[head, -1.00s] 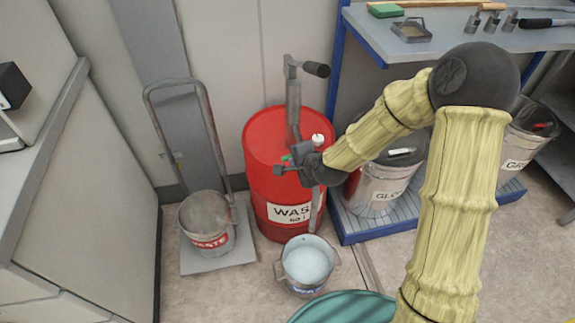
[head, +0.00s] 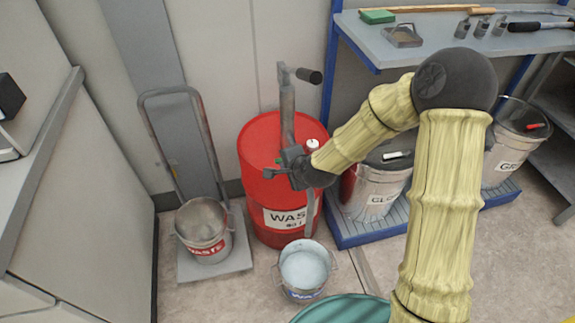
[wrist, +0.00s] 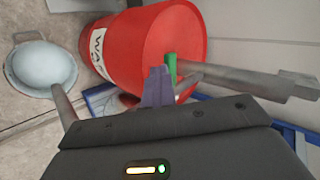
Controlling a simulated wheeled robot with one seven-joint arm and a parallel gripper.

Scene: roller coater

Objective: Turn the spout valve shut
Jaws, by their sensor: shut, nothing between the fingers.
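The red waste drum (head: 262,165) carries an upright grey pump pipe (head: 287,110) with a crank handle on top. In the head view my wrist hides part of the pump and spout. A bucket of pale liquid (head: 304,267) stands below the spout pipe (wrist: 64,102).
A waste bucket (head: 203,228) stands on a grey trolley (head: 190,270) at the left. Labelled pails (head: 375,190) stand on a blue-edged pallet (head: 352,232) at the right. A shelf with tools (head: 440,50) is behind my arm. Some floor is bare around the bucket of liquid.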

